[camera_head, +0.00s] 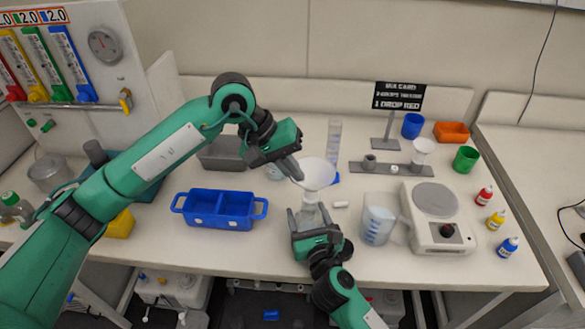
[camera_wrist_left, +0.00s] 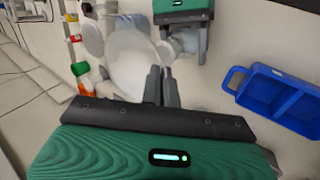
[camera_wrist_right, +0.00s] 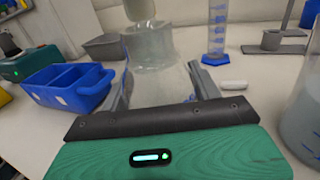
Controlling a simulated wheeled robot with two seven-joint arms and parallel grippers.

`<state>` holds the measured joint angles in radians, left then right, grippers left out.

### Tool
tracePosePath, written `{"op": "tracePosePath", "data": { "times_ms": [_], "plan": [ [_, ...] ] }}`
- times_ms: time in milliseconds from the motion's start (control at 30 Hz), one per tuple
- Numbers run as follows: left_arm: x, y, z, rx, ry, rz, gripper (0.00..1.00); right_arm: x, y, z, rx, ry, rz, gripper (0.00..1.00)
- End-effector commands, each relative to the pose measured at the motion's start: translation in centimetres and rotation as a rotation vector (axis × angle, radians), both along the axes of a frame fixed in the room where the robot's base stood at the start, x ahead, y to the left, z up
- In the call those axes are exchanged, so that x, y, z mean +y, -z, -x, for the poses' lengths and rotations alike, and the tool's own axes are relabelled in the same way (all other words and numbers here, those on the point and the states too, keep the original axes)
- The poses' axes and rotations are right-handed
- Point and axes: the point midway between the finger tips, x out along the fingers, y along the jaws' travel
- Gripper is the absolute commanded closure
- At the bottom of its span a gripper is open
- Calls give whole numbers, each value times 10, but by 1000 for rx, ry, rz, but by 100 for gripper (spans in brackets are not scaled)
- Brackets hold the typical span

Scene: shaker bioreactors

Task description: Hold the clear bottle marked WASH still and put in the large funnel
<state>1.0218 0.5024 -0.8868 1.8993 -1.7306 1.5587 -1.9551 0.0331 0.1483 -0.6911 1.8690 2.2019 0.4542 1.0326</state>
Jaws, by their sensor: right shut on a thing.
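The large funnel (camera_head: 318,172) is white and wide-mouthed, upright over the clear bottle (camera_head: 311,213). My left gripper (camera_head: 298,176) is at the left side of its rim, fingers close together on the rim; the funnel also shows beside them in the left wrist view (camera_wrist_left: 130,62). My right gripper (camera_head: 309,218) is shut around the clear bottle, which stands between its fingers in the right wrist view (camera_wrist_right: 160,75). The funnel's stem (camera_wrist_right: 140,10) shows at the bottle's mouth; I cannot tell how deep it sits. No WASH label is readable.
A blue two-part bin (camera_head: 218,209) stands left. A beaker (camera_head: 376,225) and a white hotplate-like device (camera_head: 437,217) stand right of the bottle. A small white bar (camera_head: 341,204) lies close by. Behind are a graduated cylinder (camera_head: 334,140) and a grey stand holding a small funnel (camera_head: 423,150).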

Motion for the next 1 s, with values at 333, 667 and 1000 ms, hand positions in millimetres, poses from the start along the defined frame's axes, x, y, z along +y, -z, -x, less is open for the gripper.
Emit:
{"op": "tracePosePath", "data": {
  "times_ms": [333, 667, 1000],
  "plan": [
    [0, 6, 0, 1, -1, 0, 100, 0, 0, 0, 1, 0, 0, 73],
    [0, 9, 0, 0, 0, 1, 100, 0, 0, 0, 0, 0, 0, 73],
    [0, 9, 0, 0, 0, 0, 100, 0, 0, 0, 0, 0, 0, 73]
  ]
}}
